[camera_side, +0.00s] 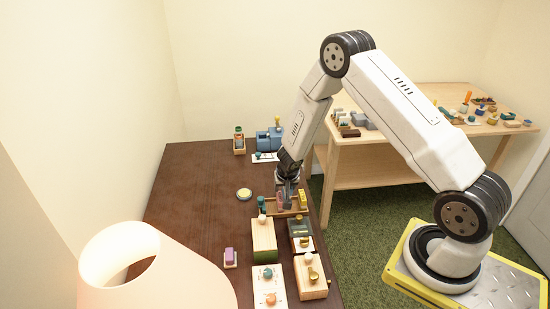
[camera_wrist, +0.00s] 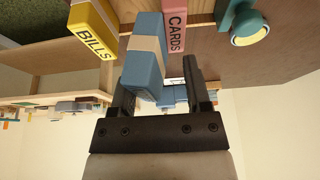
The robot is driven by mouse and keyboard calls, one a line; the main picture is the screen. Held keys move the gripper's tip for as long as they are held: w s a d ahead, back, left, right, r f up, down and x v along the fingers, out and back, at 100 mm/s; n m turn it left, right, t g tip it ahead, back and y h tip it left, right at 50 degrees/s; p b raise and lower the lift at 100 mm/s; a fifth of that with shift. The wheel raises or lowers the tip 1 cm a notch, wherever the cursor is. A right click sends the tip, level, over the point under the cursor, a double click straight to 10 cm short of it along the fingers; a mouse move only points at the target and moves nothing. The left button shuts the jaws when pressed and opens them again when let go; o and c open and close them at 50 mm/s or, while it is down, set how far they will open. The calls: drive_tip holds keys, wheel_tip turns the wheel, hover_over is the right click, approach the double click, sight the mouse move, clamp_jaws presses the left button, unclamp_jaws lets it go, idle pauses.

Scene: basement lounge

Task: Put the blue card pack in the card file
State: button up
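The blue card pack (camera_wrist: 144,68), with a beige band around it, stands between my gripper's two fingers in the wrist view. My gripper (camera_wrist: 157,88) is open: the pack lies close to the left finger, with a gap to the right finger. The wooden card file (camera_wrist: 200,8) is at the top of the wrist view, with a yellow BILLS divider (camera_wrist: 93,30) and a pink CARDS divider (camera_wrist: 173,30). The pack is between these dividers; whether it rests on the file's floor is hidden. In the side view my gripper (camera_side: 288,194) points down over the file (camera_side: 276,213).
A teal knobbed piece (camera_wrist: 240,22) is beside the CARDS divider. Wooden boxes (camera_side: 264,242) crowd the dark table's near right. A yellow round item (camera_side: 244,194) and a purple block on a wooden base (camera_side: 230,257) lie left. The table's left middle (camera_side: 195,210) is clear.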

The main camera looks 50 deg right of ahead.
drive_tip(key=shift+r, duration=0.15)
drive_tip(key=shift+r, duration=0.7)
drive_tip(key=v, duration=1.1)
drive_tip(key=shift+s+a+r, duration=0.15)
drive_tip(key=shift+r, duration=0.05)
idle(0.4)
drive_tip(key=s+a+r+n+y, duration=0.1)
drive_tip(key=s+a+r+n, duration=0.2)
drive_tip(key=s+a, duration=0.3)
drive_tip(key=s+a+r+n+y, duration=0.2)
drive_tip(key=s+a+r+n, duration=0.2)
drive_tip(key=s+a+n, duration=0.2)
drive_tip(key=s, duration=0.2)
drive_tip(key=shift+s+r+g, duration=0.15)
drive_tip(key=shift+s+g, duration=0.1)
drive_tip(key=shift+g, duration=0.05)
